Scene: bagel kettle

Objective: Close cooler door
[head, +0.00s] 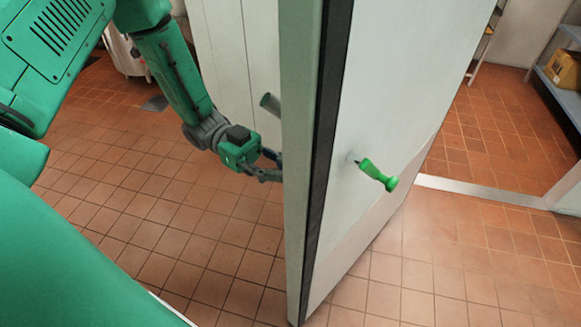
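The cooler door (388,100) is a large white panel with a dark seal along its near edge. It stands open, edge toward me, in the middle of the head view. A green knob (377,174) sticks out of its right face. A grey cylindrical piece (270,103) shows at its left face. My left gripper (272,168) is at the left side of the door, close to its edge. Its fingertips are partly hidden behind or against the door edge, so contact is unclear. The fingers look apart with nothing seen between them. My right gripper is not in view.
A metal threshold (480,190) crosses the tiled floor at the right, at the cooler opening. The tiled floor (150,210) left of the door is clear.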

